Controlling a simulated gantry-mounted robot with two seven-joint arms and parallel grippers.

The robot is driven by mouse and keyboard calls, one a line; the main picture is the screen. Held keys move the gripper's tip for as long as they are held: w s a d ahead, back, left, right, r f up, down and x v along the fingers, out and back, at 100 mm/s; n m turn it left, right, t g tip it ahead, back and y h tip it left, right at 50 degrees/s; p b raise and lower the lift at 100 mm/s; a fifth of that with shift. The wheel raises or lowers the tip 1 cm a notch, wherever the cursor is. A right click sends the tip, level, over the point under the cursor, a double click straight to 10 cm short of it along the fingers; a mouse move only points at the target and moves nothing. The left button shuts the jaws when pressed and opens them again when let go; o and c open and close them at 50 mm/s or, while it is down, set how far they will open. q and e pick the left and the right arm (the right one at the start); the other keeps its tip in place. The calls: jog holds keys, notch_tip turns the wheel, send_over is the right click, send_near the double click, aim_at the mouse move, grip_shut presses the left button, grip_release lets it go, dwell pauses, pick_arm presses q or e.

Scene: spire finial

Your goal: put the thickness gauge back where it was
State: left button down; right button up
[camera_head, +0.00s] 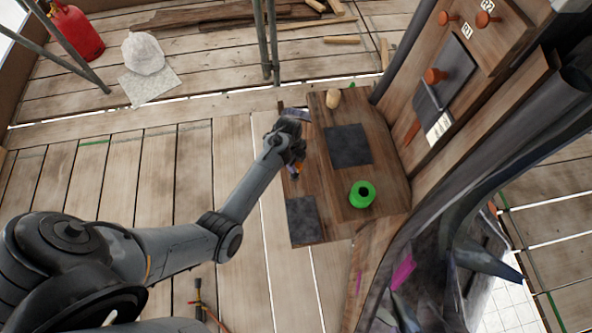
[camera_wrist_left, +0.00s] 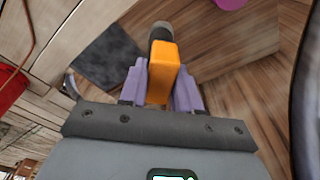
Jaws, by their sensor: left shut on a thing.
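My left gripper (camera_head: 296,172) is over the left part of the wooden work board (camera_head: 315,160). In the left wrist view its purple fingers (camera_wrist_left: 160,88) are shut on an orange piece with a dark grey round end, which I take to be the thickness gauge (camera_wrist_left: 161,72). A bit of its orange also shows in the head view (camera_head: 298,168). The fingers hide part of it, and I cannot tell whether it touches the board. My right gripper is not in view.
Two dark slates (camera_head: 348,145) (camera_head: 303,219) lie on the board. A green round thing (camera_head: 362,194) and a pale knob-like thing (camera_head: 333,98) stand on it. An upright panel with pegs (camera_head: 435,76) rises at the right. Scaffold poles (camera_head: 266,40) stand behind.

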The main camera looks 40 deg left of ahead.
pick_arm(q)
jog(key=shift+f+b, duration=0.9)
jog(key=shift+f, duration=1.25)
jog(key=shift+w, duration=0.1)
jog(key=shift+f, duration=0.2)
jog(key=c, duration=0.8)
grip_release()
jog(key=shift+r, duration=0.1)
